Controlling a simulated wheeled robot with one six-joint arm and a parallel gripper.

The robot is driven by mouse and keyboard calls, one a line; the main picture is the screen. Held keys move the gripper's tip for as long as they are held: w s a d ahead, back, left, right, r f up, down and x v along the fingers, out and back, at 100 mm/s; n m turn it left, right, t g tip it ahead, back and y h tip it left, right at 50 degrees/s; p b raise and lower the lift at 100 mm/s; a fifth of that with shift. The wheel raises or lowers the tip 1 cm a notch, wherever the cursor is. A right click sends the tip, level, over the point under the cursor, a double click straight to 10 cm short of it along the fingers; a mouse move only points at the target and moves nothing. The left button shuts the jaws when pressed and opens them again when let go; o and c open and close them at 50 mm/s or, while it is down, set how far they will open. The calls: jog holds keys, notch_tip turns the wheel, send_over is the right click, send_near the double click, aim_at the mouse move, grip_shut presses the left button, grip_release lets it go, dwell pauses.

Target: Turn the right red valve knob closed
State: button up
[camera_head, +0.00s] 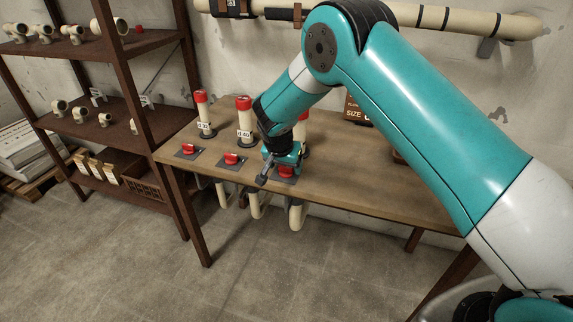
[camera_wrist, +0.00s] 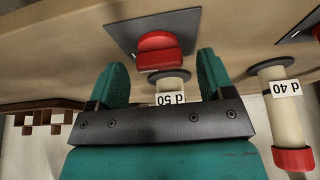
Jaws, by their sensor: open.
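The right red valve knob (camera_head: 287,172) sits on a dark square plate near the front edge of the wooden table (camera_head: 370,189). In the wrist view the knob (camera_wrist: 158,48) shows its raised grip lying across the picture. My gripper (camera_wrist: 162,60) is open, with one teal finger on each side of the knob's line and the knob just ahead of the gap. No contact shows. In the head view my gripper (camera_head: 283,163) is over the right plate and partly hides the knob.
The middle red knob (camera_head: 232,158) and left red knob (camera_head: 188,149) sit on similar plates. Upright red-capped pipes stand behind them, including one marked 40 (camera_head: 244,122). A shelf of fittings (camera_head: 95,85) stands left.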

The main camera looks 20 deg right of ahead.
jog(key=shift+w+d+f, duration=0.15)
jog(key=shift+f, duration=0.2)
